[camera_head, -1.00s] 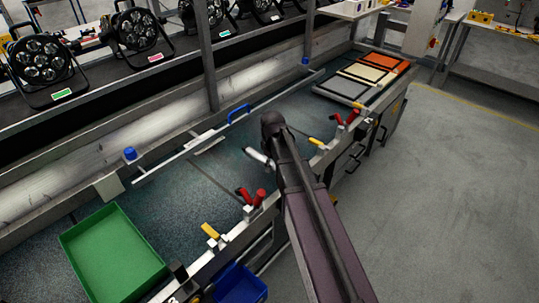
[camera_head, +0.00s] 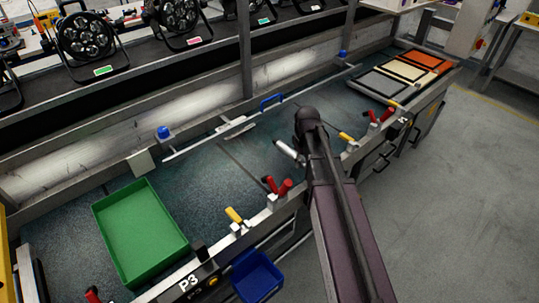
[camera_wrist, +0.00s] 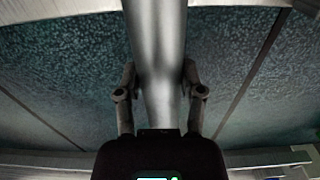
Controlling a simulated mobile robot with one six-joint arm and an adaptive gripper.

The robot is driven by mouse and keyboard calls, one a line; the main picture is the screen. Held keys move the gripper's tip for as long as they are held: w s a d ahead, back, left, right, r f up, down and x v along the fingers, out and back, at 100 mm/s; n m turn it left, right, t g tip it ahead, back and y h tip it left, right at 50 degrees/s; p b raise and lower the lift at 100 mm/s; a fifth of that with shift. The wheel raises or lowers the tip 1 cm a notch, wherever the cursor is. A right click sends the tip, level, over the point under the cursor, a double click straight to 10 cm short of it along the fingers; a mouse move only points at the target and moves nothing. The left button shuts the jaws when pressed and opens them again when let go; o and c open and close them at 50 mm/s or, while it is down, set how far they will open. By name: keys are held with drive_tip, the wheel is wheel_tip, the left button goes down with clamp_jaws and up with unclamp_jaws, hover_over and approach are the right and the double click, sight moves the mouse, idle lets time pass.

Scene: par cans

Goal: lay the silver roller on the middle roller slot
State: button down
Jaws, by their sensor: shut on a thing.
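The silver roller (camera_wrist: 158,45) is a smooth metal cylinder between the two fingers of my gripper (camera_wrist: 160,78) in the wrist view. My gripper is shut on it, and its far end runs out of the top of that view. In the head view a short length of the roller (camera_head: 289,151) shows left of my arm, tilted, over the dark bench. My arm hides the gripper there. I cannot make out for sure which part is the middle roller slot. Three flat panels lie side by side at the bench's far right end: grey (camera_head: 382,84), cream (camera_head: 410,72) and orange (camera_head: 427,61).
A green tray (camera_head: 140,230) stands on the bench at left. Red-handled clamps (camera_head: 278,187) and yellow-handled ones (camera_head: 235,215) line the front rail. A blue bin (camera_head: 256,277) hangs below. A long bar with a blue handle (camera_head: 271,101) runs along the back. Stage lights stand behind.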

wheel_tip(320, 180, up, 27)
drive_tip(key=p, duration=2.6)
drive_tip(key=shift+p, duration=0.4)
drive_tip(key=shift+s+f, duration=0.15)
